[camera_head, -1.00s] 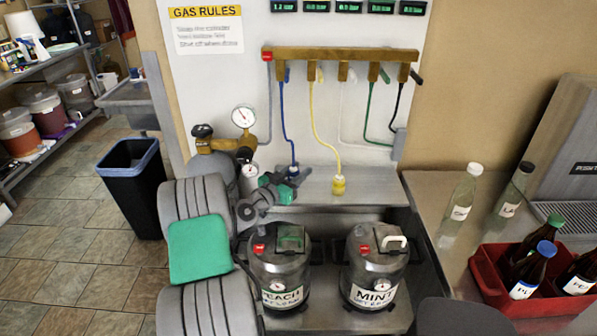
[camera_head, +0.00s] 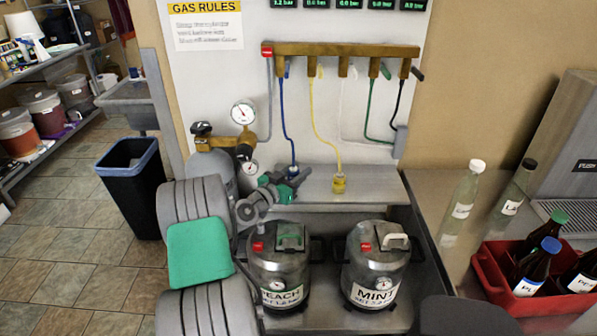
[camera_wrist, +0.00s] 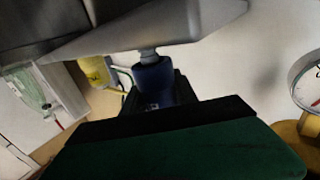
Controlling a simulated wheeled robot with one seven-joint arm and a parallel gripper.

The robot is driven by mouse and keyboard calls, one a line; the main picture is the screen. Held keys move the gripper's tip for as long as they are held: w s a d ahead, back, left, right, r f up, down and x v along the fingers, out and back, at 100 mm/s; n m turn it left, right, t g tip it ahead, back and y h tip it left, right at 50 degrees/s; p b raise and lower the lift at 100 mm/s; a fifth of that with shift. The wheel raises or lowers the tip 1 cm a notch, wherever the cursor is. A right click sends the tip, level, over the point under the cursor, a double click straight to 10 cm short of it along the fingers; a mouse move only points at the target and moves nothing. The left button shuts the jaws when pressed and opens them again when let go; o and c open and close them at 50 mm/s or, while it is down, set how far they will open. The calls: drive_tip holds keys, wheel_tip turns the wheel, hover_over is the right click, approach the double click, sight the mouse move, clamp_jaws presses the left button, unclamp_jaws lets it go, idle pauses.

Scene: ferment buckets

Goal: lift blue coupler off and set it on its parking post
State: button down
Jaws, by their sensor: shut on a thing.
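The blue coupler (camera_head: 293,170) is at the left part of the steel shelf, at the lower end of the blue hose (camera_head: 283,110). My gripper (camera_head: 292,180) is at the shelf and shut on it. In the wrist view the blue coupler (camera_wrist: 153,84) sits between my dark fingers, with a short grey stem between it and the grey shelf (camera_wrist: 190,25). I cannot tell whether it is fully seated on that stem. The yellow coupler (camera_head: 339,184) stands apart to the right on the shelf, under its yellow hose.
The PEACH keg (camera_head: 280,268) and MINT keg (camera_head: 376,268) stand below the shelf. A gas cylinder with a gauge (camera_head: 243,112) is left of my gripper. A brass manifold (camera_head: 340,50) hangs above. A red bottle crate (camera_head: 490,285) is at right.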

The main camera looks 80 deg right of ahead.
drive_tip(key=shift+f+b, duration=0.8)
drive_tip(key=shift+b, duration=0.6)
idle(0.5)
drive_tip(key=shift+s+a+f+b, duration=0.1)
drive_tip(key=shift+a+f+b, duration=0.15)
drive_tip(key=shift+f+b, duration=0.85)
idle(0.3)
drive_tip(key=shift+r, duration=0.1)
drive_tip(key=shift+c, duration=1.2)
unclamp_jaws()
drive_tip(key=shift+d+r+p, duration=0.2)
drive_tip(key=shift+r+p, duration=0.2)
drive_tip(key=shift+r, duration=0.65)
wheel_tip(320, 180, up, 6)
drive_tip(key=p, duration=0.2)
drive_tip(key=shift+r, duration=0.2)
